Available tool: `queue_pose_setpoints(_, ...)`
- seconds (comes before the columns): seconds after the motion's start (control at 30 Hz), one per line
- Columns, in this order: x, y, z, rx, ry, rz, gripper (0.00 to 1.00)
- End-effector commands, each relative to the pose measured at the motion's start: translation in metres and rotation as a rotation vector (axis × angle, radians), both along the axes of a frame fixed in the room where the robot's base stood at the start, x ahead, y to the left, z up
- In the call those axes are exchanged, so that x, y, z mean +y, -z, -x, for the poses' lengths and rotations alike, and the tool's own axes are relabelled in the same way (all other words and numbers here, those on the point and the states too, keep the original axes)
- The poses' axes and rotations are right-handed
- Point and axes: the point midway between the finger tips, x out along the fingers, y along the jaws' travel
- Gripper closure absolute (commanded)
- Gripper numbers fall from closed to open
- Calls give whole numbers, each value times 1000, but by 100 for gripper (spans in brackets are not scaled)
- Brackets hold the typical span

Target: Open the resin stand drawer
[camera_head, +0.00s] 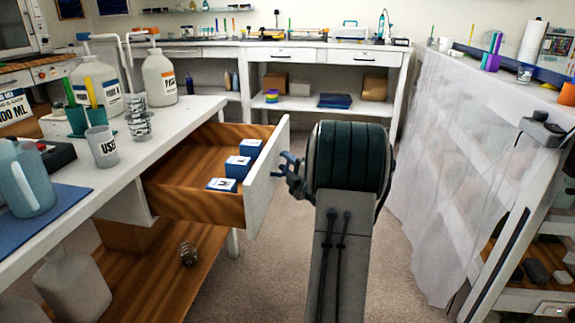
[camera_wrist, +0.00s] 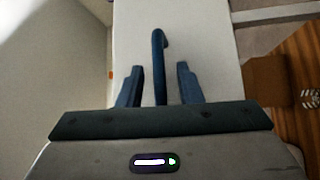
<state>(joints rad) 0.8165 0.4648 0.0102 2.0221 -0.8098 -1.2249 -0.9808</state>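The resin stand drawer (camera_head: 262,185) is pulled out from the white stand (camera_head: 135,160) on the left, its wooden inside showing. Several small blue-and-white boxes (camera_head: 238,166) sit in it. My gripper (camera_head: 285,170) is at the outer side of the white drawer front. In the wrist view the blue drawer handle (camera_wrist: 159,65) stands between the two fingers of my gripper (camera_wrist: 159,85), with a visible gap on each side. The fingers are apart and not closed on the handle.
On the stand are white jugs (camera_head: 160,78), a labelled cup (camera_head: 101,147) and a blue pitcher (camera_head: 28,180). A lower wooden shelf (camera_head: 170,255) holds a metal part (camera_head: 188,254). A sheet-covered rack (camera_head: 440,150) stands right. Carpet (camera_head: 265,285) lies clear between.

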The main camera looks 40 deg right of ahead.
Motion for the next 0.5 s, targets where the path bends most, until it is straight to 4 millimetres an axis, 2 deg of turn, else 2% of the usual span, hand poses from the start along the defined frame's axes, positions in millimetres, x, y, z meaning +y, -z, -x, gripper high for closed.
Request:
queue_pose_setpoints(0.13, 0, 0, 5, 1, 1, 0, 68)
queue_pose_setpoints(0.23, 0, 1, 17, 2, 2, -1, 68)
queue_pose_setpoints(0.5, 3, 8, 77, 2, 3, -3, 68)
